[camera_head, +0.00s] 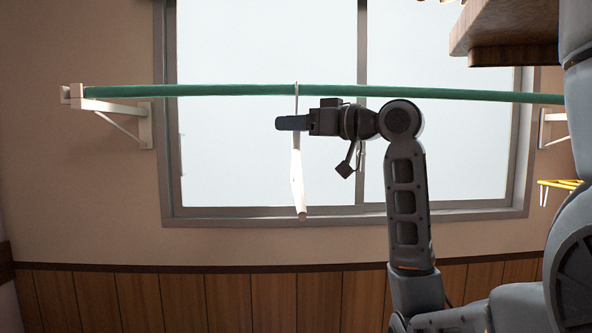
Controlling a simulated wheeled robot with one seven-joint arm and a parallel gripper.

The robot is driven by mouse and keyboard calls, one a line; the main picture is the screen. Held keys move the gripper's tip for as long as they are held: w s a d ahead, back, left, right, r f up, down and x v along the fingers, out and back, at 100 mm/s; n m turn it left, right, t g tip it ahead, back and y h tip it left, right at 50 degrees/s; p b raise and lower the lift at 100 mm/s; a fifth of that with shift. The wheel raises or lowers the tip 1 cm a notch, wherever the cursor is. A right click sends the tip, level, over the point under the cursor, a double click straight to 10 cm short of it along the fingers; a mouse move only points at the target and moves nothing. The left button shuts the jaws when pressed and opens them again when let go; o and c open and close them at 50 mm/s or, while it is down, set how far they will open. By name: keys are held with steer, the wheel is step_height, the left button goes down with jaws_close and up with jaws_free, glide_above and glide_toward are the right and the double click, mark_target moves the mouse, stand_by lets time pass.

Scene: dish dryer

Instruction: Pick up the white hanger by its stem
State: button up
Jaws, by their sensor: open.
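The white hanger (298,185) hangs from the green rod (220,90) in front of the window, seen nearly edge-on. Its thin hook goes up over the rod, and its body hangs below. My gripper (284,123) is at the height of the hanger's stem, reaching in from the right, with its fingers pointing left. The fingers overlap the stem in the picture and hide part of it. The jaws are open. From this side view I cannot tell whether the stem lies between the fingers or touches them.
The rod rests on a white bracket (128,108) at the left and another (550,130) at the right. A yellow hanger-like object (560,184) is at the right edge. A wooden shelf (505,35) juts out at the upper right. The space left of the hanger is clear.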

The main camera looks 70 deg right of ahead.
steer(key=shift+c, duration=0.4)
jaws_close()
steer(key=shift+r, duration=0.1)
